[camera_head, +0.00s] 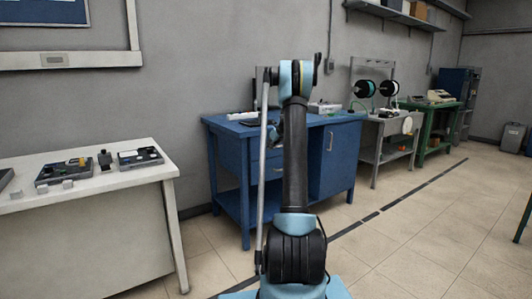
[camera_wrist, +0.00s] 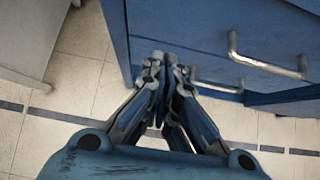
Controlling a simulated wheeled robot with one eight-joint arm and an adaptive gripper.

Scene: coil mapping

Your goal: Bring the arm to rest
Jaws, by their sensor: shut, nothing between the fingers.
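My arm rises upright in the middle of the head view, its upper joint in front of the blue workbench (camera_head: 228,145). The drawer handles (camera_wrist: 265,62) lie right of the fingers. I cannot tell the exact gap between the fingertips and the workbench.
A white table (camera_head: 85,195) with small trays and parts stands at the left. Beyond the blue workbench are a grey table (camera_head: 388,130) with spools and a green table (camera_head: 437,125).

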